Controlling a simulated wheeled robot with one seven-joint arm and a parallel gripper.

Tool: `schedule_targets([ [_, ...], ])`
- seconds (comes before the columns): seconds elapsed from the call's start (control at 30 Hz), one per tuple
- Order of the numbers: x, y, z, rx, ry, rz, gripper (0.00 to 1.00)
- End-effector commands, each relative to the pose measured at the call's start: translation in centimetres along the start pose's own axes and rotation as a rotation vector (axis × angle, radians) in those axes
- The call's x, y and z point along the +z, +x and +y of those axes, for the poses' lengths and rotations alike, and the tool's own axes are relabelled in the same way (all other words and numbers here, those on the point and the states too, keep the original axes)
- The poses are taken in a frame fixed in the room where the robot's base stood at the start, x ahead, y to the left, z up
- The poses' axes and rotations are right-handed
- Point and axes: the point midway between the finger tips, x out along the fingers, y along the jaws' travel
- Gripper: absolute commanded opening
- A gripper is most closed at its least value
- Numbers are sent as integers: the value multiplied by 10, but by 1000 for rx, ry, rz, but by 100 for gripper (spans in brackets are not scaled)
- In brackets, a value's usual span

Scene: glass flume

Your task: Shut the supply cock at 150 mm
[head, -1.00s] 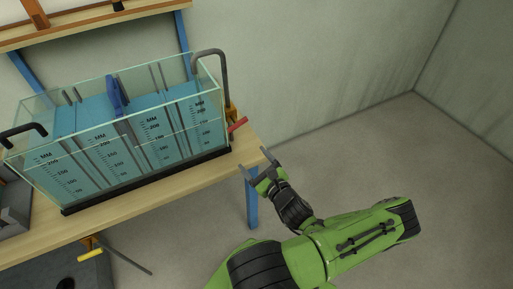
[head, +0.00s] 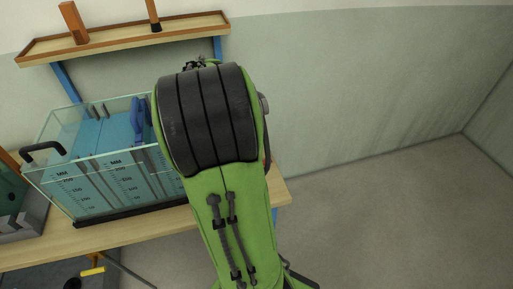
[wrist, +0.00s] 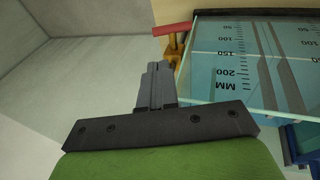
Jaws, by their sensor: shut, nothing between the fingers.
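The glass flume tank (head: 60,190) stands on the bench, holding blue water, with MM scales on its front. The supply cock has a red lever (wrist: 172,29) on a brass-coloured body (wrist: 172,52) beside the tank's end. My gripper (wrist: 158,68) is shut and empty, its fingertips just short of the cock in the picture; I see no contact. In the head view my arm hides the cock and the tank's right end. I cannot read the water level exactly.
A blue gate (head: 137,120) stands in the tank, and a black bent pipe (head: 42,150) hooks over its left end. A yellow-handled cock (head: 92,271) is under the bench (head: 130,232). A wooden shelf (head: 120,38) hangs behind. The floor at right (head: 400,200) is clear.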

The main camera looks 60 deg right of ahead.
Motion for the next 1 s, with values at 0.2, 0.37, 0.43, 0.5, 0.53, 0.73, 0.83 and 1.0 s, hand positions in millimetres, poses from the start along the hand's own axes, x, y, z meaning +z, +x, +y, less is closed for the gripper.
schedule_targets([
  [0.2,2,39,-1,2,0,-8,0],
  [0.37,2,75,-1,2,1,-7,0],
  [0.43,2,91,-1,1,1,-8,0],
  [0.5,2,106,-2,0,0,-8,0],
  [0.53,2,112,-1,0,0,-8,0],
  [0.73,1,137,-2,-1,-1,-4,0],
  [0.83,1,141,-2,-2,-1,-2,0],
  [1.0,0,140,-2,-2,-1,-1,0],
])
